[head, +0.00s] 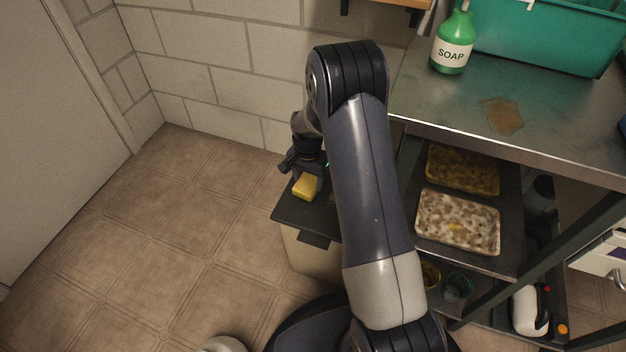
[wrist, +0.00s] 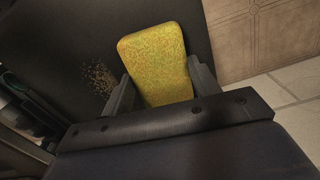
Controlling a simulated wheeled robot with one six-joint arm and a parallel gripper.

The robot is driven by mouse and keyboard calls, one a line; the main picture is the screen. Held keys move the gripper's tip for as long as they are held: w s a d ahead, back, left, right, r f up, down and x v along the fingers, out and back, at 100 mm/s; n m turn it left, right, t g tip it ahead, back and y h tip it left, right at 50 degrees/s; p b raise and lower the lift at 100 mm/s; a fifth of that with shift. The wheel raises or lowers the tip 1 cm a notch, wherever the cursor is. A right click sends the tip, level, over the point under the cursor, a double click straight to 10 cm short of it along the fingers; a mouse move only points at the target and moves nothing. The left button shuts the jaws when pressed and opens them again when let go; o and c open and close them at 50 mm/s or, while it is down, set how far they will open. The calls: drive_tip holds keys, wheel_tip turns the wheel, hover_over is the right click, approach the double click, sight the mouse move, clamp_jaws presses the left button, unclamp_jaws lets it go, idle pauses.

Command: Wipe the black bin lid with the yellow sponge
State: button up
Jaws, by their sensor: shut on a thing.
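The yellow sponge (head: 305,187) is in my gripper (head: 304,178), over the black bin lid (head: 290,212) in the head view. In the wrist view the sponge (wrist: 158,65) sits between the two fingers of my gripper (wrist: 160,88), which is shut on it. The black lid (wrist: 60,40) lies behind the sponge there. A patch of brown crumbs (wrist: 101,80) is on the lid, just left of the sponge and the left finger. I cannot tell whether the sponge touches the lid. My arm hides the right part of the lid in the head view.
A metal bench (head: 425,95) stands right of the bin, with a soap bottle (head: 453,45), a teal tub (head: 540,40) and a brown spill (head: 502,114). Trays (head: 458,222) sit on the shelf below. The tiled floor (head: 130,240) left of the bin is clear.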

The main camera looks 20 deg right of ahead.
drive_tip(key=shift+r+p, duration=2.05)
drive_tip(key=shift+r, duration=0.95)
wheel_tip(320, 180, up, 3)
drive_tip(key=shift+p, duration=1.1)
